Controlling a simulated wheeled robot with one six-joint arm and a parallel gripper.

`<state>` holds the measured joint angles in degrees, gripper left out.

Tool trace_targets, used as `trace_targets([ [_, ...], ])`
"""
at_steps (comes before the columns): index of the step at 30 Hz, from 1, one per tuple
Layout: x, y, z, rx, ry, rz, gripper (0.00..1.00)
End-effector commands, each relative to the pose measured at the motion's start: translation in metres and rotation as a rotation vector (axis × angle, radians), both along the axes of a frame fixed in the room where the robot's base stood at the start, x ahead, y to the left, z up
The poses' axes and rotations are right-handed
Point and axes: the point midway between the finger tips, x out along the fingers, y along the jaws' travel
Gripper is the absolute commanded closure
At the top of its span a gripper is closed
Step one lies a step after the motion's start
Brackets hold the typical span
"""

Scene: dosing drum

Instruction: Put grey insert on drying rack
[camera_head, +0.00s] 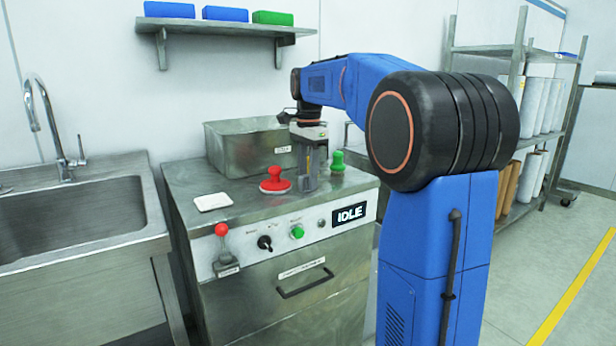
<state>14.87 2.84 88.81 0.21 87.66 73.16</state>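My gripper (309,180) points down over the top of the steel machine, between a red knobbed piece (275,181) and a green knobbed piece (338,161). A grey shape shows at its fingers; I cannot tell whether this is the grey insert or only the fingers. It is too small to see whether the fingers are open or shut. No other grey insert stands out. I cannot pick out a thing that is clearly the drying rack.
The steel machine (190,182) carries a white square (213,201) and an open metal bin (226,150). Its front has a red-knobbed lever (222,230) and an IDLE display (349,215). A sink (60,210) stands left; shelving with rolls (540,105) stands right.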

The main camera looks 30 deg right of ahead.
Motion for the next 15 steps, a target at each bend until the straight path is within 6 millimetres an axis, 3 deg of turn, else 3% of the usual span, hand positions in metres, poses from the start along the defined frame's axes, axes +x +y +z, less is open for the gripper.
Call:
trace_targets([
  [5, 0.0, 0.0, 0.014, 0.0, -0.001, 0.0, 0.67],
  [15, 0.0, 0.0, 0.078, -0.001, -0.002, 0.0, 0.67],
])
